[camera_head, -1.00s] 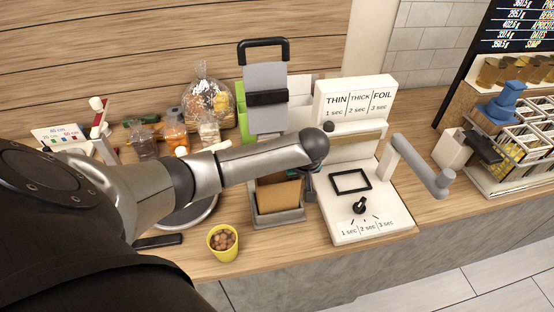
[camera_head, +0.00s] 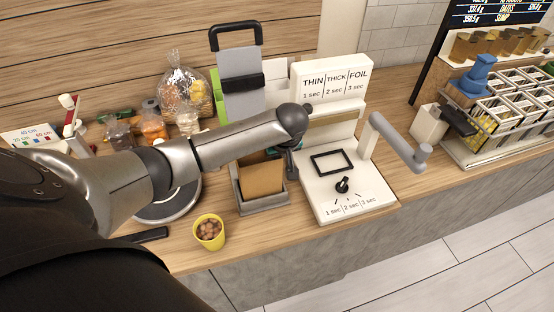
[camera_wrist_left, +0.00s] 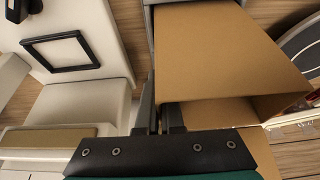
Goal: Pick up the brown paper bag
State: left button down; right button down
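The brown paper bag (camera_head: 262,179) stands in a grey open holder (camera_head: 244,207) on the counter in the head view. My left arm reaches over it from the left and hides part of its top. My left gripper is mostly hidden behind the arm there, at the bag's right edge. In the left wrist view the bag (camera_wrist_left: 225,50) fills the upper right, and my left gripper (camera_wrist_left: 160,118) has its two dark fingers close together at the bag's edge. Whether they press on the paper is unclear. My right gripper is not in view.
A white sealer (camera_head: 345,195) with a crank handle stands close right of the holder. A yellow cup of nuts (camera_head: 209,232) is in front to the left. A grey board with a black handle (camera_head: 240,85) rises behind. Wire racks (camera_head: 510,105) stand far right.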

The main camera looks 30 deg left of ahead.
pick_arm(q)
notch_tip(320, 180, up, 18)
jog(key=shift+p, duration=0.45)
dwell(0.4)
dwell(2.1)
